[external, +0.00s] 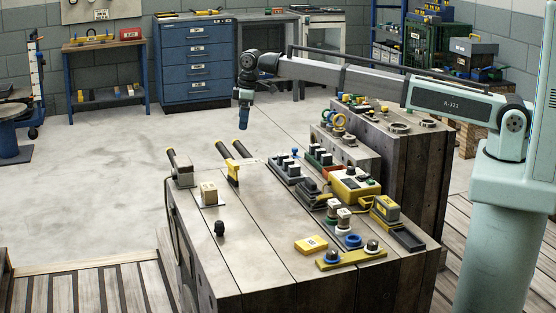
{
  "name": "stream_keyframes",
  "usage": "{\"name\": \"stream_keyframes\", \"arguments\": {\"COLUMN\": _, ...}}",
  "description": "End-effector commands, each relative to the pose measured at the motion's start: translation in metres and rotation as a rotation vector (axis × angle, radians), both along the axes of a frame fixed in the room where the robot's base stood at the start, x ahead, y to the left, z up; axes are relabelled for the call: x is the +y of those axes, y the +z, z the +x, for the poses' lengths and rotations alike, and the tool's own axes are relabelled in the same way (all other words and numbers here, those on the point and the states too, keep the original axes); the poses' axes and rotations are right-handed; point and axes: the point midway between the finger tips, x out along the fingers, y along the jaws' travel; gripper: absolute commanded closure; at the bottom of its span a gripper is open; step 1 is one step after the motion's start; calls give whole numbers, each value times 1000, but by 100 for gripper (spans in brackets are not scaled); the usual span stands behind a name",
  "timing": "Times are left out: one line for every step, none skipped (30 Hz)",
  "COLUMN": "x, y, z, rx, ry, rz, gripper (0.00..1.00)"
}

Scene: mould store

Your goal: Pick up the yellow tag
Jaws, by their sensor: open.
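A flat yellow piece with dark marking (311,245), which looks like the yellow tag, lies on the near right part of the wooden bench top (262,262). My gripper (243,127) hangs down from the end of my outstretched arm, in the air beyond the far left part of the bench. It is well apart from the tag, is open and appears empty. Its fingers are small and dark here. Nothing covers the tag.
A yellow bar with round knobs (351,259) lies close to the tag's right. A yellow control box (354,186) and black switch blocks (287,166) stand farther back. A yellow upright piece (233,173) and a beige block (209,193) stand left. The bench's front middle is clear.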

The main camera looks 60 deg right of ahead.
Motion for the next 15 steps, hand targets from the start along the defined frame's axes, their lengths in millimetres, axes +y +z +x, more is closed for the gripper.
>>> {"name": "stream_keyframes", "arguments": {"x": 32, "y": 5, "z": -6, "rx": 18, "ry": 61, "rz": -6, "gripper": 0}}
{"name": "stream_keyframes", "arguments": {"x": 47, "y": 8, "z": -10, "rx": 28, "ry": 96, "rz": -10, "gripper": 0}}
{"name": "stream_keyframes", "arguments": {"x": 68, "y": 11, "z": -17, "rx": 42, "ry": 140, "rz": -16, "gripper": 0}}
{"name": "stream_keyframes", "arguments": {"x": 83, "y": 14, "z": -21, "rx": 52, "ry": 173, "rz": -20, "gripper": 0}}
{"name": "stream_keyframes", "arguments": {"x": 96, "y": 16, "z": -26, "rx": 64, "ry": 204, "rz": -23, "gripper": 0}}
{"name": "stream_keyframes", "arguments": {"x": 114, "y": 19, "z": -33, "rx": 75, "ry": 244, "rz": -28, "gripper": 0}}
{"name": "stream_keyframes", "arguments": {"x": 126, "y": 21, "z": -38, "rx": 85, "ry": 271, "rz": -31, "gripper": 0}}
{"name": "stream_keyframes", "arguments": {"x": 137, "y": 23, "z": -42, "rx": 93, "ry": 298, "rz": -34, "gripper": 0}}
{"name": "stream_keyframes", "arguments": {"x": 150, "y": 25, "z": -48, "rx": 104, "ry": 328, "rz": -38, "gripper": 0}}
{"name": "stream_keyframes", "arguments": {"x": 159, "y": 27, "z": -52, "rx": 111, "ry": 350, "rz": -41, "gripper": 0}}
{"name": "stream_keyframes", "arguments": {"x": 167, "y": 28, "z": -55, "rx": 116, "ry": 368, "rz": -44, "gripper": 0}}
{"name": "stream_keyframes", "arguments": {"x": 176, "y": 30, "z": -60, "rx": 123, "ry": 389, "rz": -46, "gripper": 0}}
{"name": "stream_keyframes", "arguments": {"x": 181, "y": 31, "z": -63, "rx": 129, "ry": 403, "rz": -48, "gripper": 0}}
{"name": "stream_keyframes", "arguments": {"x": 185, "y": 32, "z": -65, "rx": 132, "ry": 414, "rz": -49, "gripper": 0}}
{"name": "stream_keyframes", "arguments": {"x": 190, "y": 33, "z": -67, "rx": 135, "ry": 425, "rz": -50, "gripper": 0}}
